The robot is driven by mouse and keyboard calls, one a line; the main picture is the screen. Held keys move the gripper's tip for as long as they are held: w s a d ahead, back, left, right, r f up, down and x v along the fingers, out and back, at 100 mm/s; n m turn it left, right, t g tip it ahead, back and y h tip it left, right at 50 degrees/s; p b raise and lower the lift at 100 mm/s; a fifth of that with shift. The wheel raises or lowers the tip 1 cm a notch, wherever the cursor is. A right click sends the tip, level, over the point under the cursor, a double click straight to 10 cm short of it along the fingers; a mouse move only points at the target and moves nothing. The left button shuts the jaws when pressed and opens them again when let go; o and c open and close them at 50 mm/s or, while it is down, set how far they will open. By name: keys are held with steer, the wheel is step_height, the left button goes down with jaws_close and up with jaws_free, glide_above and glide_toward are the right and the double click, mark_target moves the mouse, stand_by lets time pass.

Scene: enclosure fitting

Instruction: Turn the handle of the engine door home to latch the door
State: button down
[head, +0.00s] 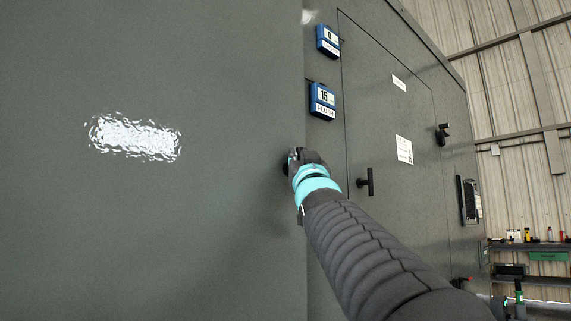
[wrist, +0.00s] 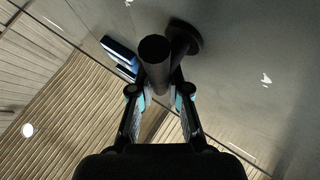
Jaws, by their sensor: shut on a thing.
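A black bar handle (wrist: 154,62) on a round base (wrist: 186,38) stands out from a grey door surface (wrist: 235,65) in the wrist view. My gripper (wrist: 161,88) is shut on this handle, with one finger on each side of the bar. In the head view my gripper (head: 296,158) is at the right edge of the large grey door panel (head: 200,220) on the left. There the gripper mostly hides the handle. I cannot tell from these frames whether the door is latched.
The grey wall beyond has another door outline with black handles (head: 368,182) (head: 443,134) and white labels (head: 404,149). A cluttered shelf (head: 530,245) stands far right.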

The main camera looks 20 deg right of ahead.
steer(key=shift+m+g+h, duration=0.3)
steer(key=shift+m+h, duration=0.1)
steer(key=shift+m, duration=0.1)
steer(key=c, duration=1.4)
jaws_free()
steer(key=shift+d, duration=0.1)
steer(key=v, duration=1.2)
steer(key=shift+w, duration=0.1)
